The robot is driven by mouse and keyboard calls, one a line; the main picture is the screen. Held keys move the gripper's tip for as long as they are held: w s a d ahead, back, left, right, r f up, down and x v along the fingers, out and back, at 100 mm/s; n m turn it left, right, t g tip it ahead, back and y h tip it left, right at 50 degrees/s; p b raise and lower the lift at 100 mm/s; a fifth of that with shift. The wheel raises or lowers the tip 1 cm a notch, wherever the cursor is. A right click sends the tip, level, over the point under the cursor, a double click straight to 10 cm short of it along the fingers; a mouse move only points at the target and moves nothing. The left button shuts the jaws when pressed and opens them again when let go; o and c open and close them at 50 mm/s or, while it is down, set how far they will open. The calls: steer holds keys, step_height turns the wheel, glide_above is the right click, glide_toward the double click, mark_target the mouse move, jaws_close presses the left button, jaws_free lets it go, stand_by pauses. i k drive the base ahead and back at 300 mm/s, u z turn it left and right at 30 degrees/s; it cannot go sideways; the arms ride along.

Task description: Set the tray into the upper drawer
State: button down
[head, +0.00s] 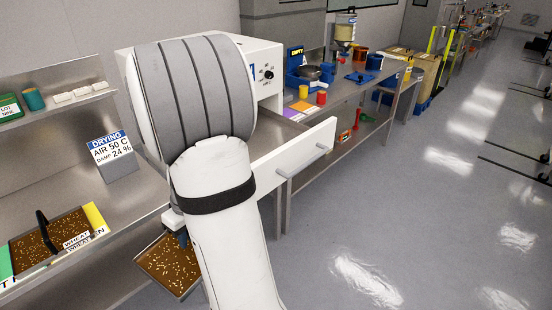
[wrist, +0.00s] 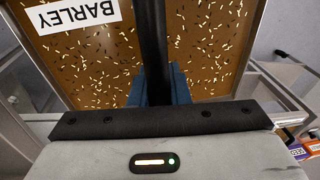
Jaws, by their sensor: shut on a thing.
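A brown tray (head: 168,268) of pale grains hangs low at the bench's front edge, partly hidden by my arm. In the wrist view the tray (wrist: 215,45) carries a BARLEY label and a black handle bar. My gripper (wrist: 156,88) is shut on this handle, one blue finger on each side; little of it shows in the head view (head: 181,238). An open drawer (head: 307,152) with a white front juts from the white cabinet (head: 262,62), right of my arm. My arm hides part of the drawer and cabinet. The tray is outside the drawer, left of and below it.
Another grain tray with a black handle, labelled WHEAT (head: 40,245), rests on the left bench. A DRYING sign (head: 112,152) stands behind it. The right bench holds a blue scale (head: 308,68), cups and coloured cards.

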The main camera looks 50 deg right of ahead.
mark_target(267, 147)
steer(key=z, duration=0.05)
steer(key=k, duration=1.35)
steer(key=z, duration=0.85)
steer(key=i, duration=0.95)
